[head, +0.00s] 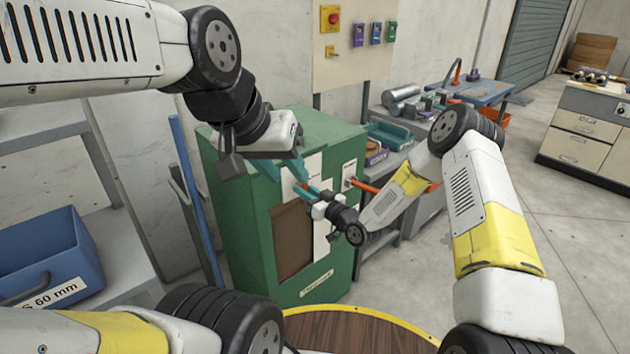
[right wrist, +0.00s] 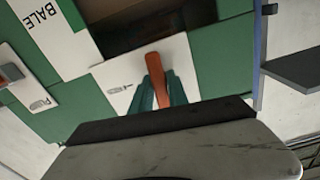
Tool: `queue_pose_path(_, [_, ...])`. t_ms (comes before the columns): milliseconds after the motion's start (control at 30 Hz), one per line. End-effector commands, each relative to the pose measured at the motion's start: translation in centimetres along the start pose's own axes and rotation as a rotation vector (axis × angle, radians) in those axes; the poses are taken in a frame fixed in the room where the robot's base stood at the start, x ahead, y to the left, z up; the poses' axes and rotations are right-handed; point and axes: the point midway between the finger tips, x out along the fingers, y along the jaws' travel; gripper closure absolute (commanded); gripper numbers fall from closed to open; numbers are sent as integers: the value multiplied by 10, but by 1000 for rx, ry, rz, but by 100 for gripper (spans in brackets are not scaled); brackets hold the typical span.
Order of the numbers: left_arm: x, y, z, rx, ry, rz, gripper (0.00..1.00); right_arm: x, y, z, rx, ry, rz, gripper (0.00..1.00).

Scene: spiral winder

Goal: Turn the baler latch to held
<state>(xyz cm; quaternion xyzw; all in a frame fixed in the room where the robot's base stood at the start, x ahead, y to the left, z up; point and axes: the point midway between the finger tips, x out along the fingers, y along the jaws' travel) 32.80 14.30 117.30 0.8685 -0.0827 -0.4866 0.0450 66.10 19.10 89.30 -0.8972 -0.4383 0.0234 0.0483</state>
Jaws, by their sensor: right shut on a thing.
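The green baler cabinet (head: 240,215) stands ahead of me, with pale plates and a dark brown opening on its front. My right gripper (head: 318,191) is at the upper front of the cabinet. In the right wrist view, its teal fingers (right wrist: 162,92) are shut on an orange lever (right wrist: 154,66), which I take to be the latch. The lever lies over a white plate (right wrist: 118,83) with small icons, next to the opening. My left gripper (head: 299,171) hangs just above and left of the right one; its finger gap is unclear. The lever's mark is partly hidden.
A second plate (head: 349,168) with a knob sits right of the fingers, by an orange bar. A blue bin (head: 45,262) stands on a shelf at left. A wooden round top (head: 365,330) is in front of me. The floor at right is clear.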

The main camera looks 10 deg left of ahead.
Motion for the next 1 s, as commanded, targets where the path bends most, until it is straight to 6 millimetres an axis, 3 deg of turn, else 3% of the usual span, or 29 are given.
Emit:
queue_pose_path(300, [0,0,0,0,0,0,64,-1,0,2,-106,-3,0,100])
queue_pose_path(800, [0,0,0,0,0,0,64,-1,0,2,-123,-4,1,100])
queue_pose_path(833, [0,0,0,0,0,0,64,-1,0,2,-123,-4,1,78])
queue_pose_path(900, [0,0,0,0,0,0,64,-1,0,2,-123,-4,1,64])
queue_pose_path(1000, [0,0,0,0,0,0,64,0,0,1,-123,-3,1,62])
